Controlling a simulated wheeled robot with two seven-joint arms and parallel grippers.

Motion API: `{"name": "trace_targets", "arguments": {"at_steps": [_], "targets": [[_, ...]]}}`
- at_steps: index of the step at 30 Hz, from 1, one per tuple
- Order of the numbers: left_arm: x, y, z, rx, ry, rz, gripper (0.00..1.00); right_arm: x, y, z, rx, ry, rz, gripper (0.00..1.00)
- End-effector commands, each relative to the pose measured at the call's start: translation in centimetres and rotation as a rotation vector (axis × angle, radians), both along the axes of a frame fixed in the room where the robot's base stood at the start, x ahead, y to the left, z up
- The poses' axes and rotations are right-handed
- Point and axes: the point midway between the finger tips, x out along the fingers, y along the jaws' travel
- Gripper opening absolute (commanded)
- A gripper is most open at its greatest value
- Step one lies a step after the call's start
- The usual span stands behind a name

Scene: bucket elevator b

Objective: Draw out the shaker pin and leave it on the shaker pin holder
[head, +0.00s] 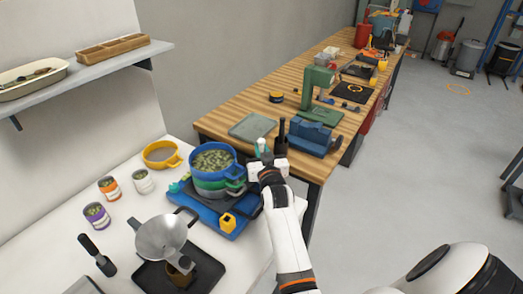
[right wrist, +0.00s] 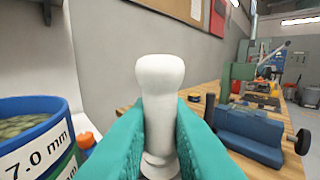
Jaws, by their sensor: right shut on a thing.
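My right gripper (head: 263,150) is shut on a white, knob-headed pin, which I take to be the shaker pin (right wrist: 160,85). The pin stands upright between the teal fingers, its head above them. Its lower end is hidden, so I cannot tell whether it is clear of what is below. The shaker has a blue base (head: 222,226) with blue, green and grey sieves (head: 213,178) stacked on it, left of the gripper. The top blue sieve (right wrist: 38,130), holding green pieces, shows close at left in the right wrist view. I cannot make out the pin holder. My left gripper is not in view.
A funnel (head: 160,238) stands over a black tray at the front. Several cans (head: 97,215) and a yellow pan (head: 161,154) stand left of the shaker. A wooden bench (head: 240,107) behind carries a blue vise (head: 312,138) and green press (head: 317,83).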

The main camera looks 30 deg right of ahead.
Motion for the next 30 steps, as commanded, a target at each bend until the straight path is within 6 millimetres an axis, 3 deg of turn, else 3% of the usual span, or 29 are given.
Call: {"name": "trace_targets", "arguments": {"at_steps": [15,26,30], "targets": [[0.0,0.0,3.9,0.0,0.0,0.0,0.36,0.0,0.0,4.0,-0.001,-0.001,0.0,0.0],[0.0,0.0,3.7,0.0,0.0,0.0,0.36,-0.2,0.1,3.7,-0.002,0.0,0.003,0.0],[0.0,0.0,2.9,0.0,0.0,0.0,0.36,-1.8,1.4,2.3,-0.015,0.005,0.028,0.0]]}}
